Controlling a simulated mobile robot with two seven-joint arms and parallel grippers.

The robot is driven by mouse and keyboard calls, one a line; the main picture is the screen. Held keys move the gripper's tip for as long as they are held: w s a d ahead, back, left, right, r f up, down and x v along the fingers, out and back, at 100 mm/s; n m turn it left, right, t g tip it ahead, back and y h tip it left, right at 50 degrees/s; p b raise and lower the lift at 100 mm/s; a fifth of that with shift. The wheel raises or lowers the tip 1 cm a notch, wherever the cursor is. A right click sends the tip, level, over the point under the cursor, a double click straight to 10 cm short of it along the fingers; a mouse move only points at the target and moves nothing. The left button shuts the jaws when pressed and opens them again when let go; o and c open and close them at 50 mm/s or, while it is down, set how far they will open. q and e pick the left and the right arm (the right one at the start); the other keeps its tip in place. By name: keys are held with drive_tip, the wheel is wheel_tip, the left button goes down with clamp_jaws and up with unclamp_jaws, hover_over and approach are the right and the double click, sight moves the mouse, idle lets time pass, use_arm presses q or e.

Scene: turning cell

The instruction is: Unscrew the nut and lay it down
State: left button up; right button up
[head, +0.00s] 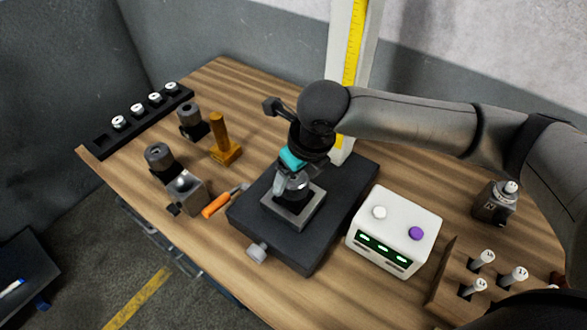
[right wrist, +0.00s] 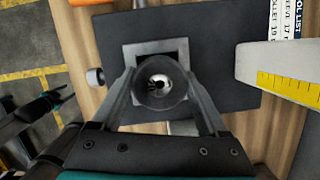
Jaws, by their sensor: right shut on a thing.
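My right gripper (head: 290,185) points down over the steel square block (head: 312,212) of a dark base plate. Its two fingers, seen in the right wrist view (right wrist: 163,95), are shut on the sides of a round grey nut (right wrist: 160,70) with a bright bore. In the head view the nut (head: 297,186) is partly hidden by the fingers. It sits in line with the block; I cannot tell whether it is still threaded on. A dark part with teal (right wrist: 50,108), seemingly my left gripper, is small and unclear at the left of the wrist view.
The dark base plate (head: 340,215) has a knob (head: 257,252) in front. An orange-handled tool (head: 216,204) lies left of it, a white box with buttons (head: 395,228) right. Grey holders, an amber post (head: 222,140) and a black rack (head: 140,125) stand left. A yellow-scaled column (head: 350,60) rises behind.

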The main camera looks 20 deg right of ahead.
drive_tip(key=n+p, duration=0.1)
drive_tip(key=n, duration=0.2)
drive_tip(key=shift+r+n+g+y+p, duration=0.1)
drive_tip(key=shift+n+g+y+p, duration=0.2)
drive_tip(key=shift+n+y+p, duration=0.1)
drive_tip(key=shift+n, duration=0.5)
drive_tip(key=o, duration=1.4)
drive_tip(key=p+v, duration=0.1)
drive_tip(key=v, duration=1.4)
drive_tip(key=shift+d, duration=0.2)
